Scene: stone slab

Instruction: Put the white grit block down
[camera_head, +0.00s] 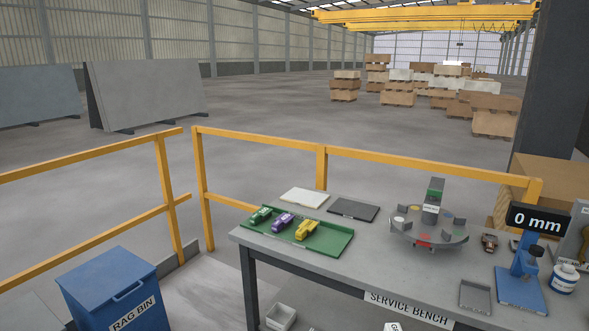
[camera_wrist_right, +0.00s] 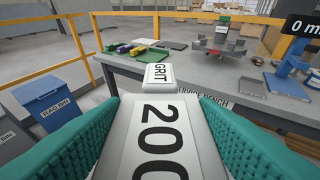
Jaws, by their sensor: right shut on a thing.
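The white grit block (camera_wrist_right: 158,140) fills the lower middle of the right wrist view, with "200" and "GRIT" in black on its face. My right gripper (camera_wrist_right: 158,103) has teal ribbed fingers on both sides of the block and is shut on it. The block is held in front of the service bench (camera_wrist_right: 190,83), apart from its top as far as I can see. A small white piece with a letter (camera_head: 392,327) at the bottom edge of the head view looks like part of the block. My left gripper is in neither view.
On the bench in the head view are a green tray (camera_head: 338,245) with three toy-like vehicles, a white plate (camera_head: 305,198), a dark plate (camera_head: 353,209), a round carousel (camera_head: 405,232), a small grey tray (camera_head: 475,297) and a blue gauge (camera_head: 522,285). The front middle top is clear.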

